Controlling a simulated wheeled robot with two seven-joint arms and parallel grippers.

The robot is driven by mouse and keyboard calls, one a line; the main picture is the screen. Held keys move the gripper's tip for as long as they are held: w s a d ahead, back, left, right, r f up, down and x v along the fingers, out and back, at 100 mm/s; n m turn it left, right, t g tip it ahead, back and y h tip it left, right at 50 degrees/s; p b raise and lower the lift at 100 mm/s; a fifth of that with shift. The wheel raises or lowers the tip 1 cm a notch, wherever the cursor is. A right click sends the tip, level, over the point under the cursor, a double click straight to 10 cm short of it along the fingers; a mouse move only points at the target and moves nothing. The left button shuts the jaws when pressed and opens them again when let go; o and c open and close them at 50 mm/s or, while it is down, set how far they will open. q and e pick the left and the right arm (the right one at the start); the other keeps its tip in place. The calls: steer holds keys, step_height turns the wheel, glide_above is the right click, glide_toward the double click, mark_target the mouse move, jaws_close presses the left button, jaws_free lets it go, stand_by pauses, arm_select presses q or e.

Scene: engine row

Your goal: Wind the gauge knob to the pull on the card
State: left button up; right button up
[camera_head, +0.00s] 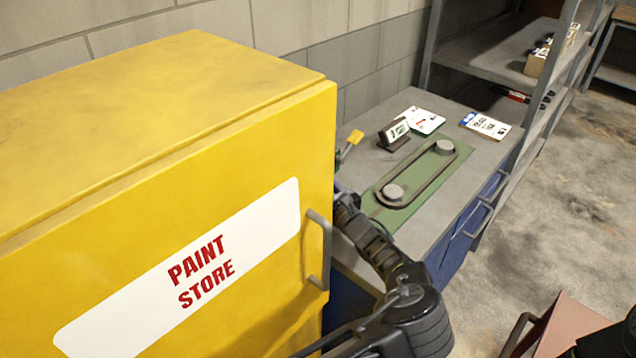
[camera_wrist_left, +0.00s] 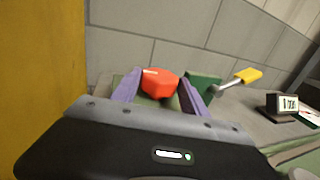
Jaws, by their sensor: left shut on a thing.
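The red gauge knob (camera_wrist_left: 160,80) shows in the left wrist view, between the two purple fingers of my left gripper (camera_wrist_left: 159,88), which is shut on it. In the head view the cabinet's edge hides the knob and my fingertips. A small gauge display (camera_wrist_left: 283,104) stands to the right, and in the head view (camera_head: 394,133) it sits behind the belt; its reading is too small to tell. A white card with green and red marks (camera_head: 424,120) lies behind it, and a blue-and-white card (camera_head: 485,125) lies further right. Their print is not legible. My right gripper is not in view.
The yellow paint store cabinet (camera_head: 200,200) stands close on the left of my left arm. A green plate (camera_head: 447,176) with a belt around two round pulleys lies on the grey bench. A yellow-handled lever (camera_wrist_left: 240,78) stands right of the knob. Shelves (camera_head: 500,60) stand behind.

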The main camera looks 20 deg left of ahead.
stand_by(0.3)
arm_select(q)
steer(key=o, duration=1.4)
steer(key=shift+c, duration=0.2)
steer(key=b+v, duration=0.2)
steer(key=v, duration=0.4)
steer(key=shift+s+d+f, duration=0.1)
steer(key=shift+s+d, duration=0.15)
steer(key=shift+s, duration=0.05)
steer(key=shift+s+d, duration=0.35)
steer(key=shift+d, duration=0.05)
